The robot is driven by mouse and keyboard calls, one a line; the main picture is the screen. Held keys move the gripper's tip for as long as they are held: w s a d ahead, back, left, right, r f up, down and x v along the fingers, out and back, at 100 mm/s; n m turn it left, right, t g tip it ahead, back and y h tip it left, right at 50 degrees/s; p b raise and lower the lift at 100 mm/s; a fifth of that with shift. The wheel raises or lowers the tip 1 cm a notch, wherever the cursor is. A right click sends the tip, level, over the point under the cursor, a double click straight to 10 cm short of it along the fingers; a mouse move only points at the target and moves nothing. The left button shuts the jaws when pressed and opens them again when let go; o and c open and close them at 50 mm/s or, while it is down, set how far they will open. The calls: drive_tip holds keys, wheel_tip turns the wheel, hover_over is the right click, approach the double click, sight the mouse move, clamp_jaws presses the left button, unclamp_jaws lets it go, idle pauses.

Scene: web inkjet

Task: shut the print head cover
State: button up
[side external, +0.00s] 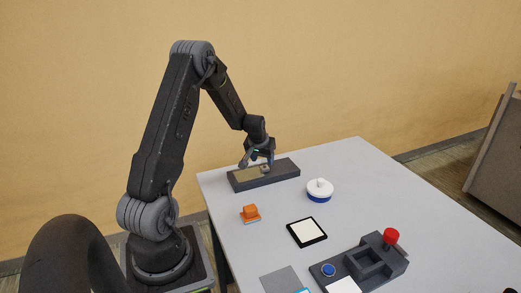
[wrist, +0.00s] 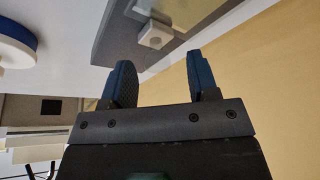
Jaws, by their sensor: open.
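A long dark grey unit (side external: 284,172) lies near the table's far left edge. A tan panel (side external: 243,175) shows in its top, and a small light grey block (side external: 265,169) stands near its middle. I take this unit to hold the print head cover, but cannot tell the cover's exact position. My gripper (side external: 257,160) is just above the unit, near the block. In the wrist view my gripper (wrist: 160,62) has its two blue fingers apart with nothing between them. The light block (wrist: 155,34) shows beyond the fingertips, on the grey unit (wrist: 112,32).
A white and blue round thing (side external: 319,190) stands right of the unit. An orange block (side external: 250,213), a black-framed white pad (side external: 307,232) and a dark fixture with a red knob (side external: 391,237) are nearer. The table's (side external: 345,160) far right is clear.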

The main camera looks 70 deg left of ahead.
drive_tip(key=v, duration=1.3)
drive_tip(key=shift+r, duration=0.15)
drive_tip(key=shift+s+d, duration=0.1)
drive_tip(key=s+d+r+m+t+h, duration=0.15)
drive_tip(key=d+r, duration=0.25)
drive_tip(key=d, duration=0.5)
drive_tip(key=d+r+m+y, duration=0.1)
drive_tip(key=d+r+m, duration=0.25)
drive_tip(key=d, duration=0.55)
drive_tip(key=s+d+r+m+h, duration=0.2)
drive_tip(key=s+d+m, duration=0.2)
drive_tip(key=s+d, duration=0.8)
drive_tip(key=d+t, duration=0.1)
drive_tip(key=d, duration=0.2)
drive_tip(key=shift+r+h, duration=0.35)
drive_tip(key=shift+r, duration=0.05)
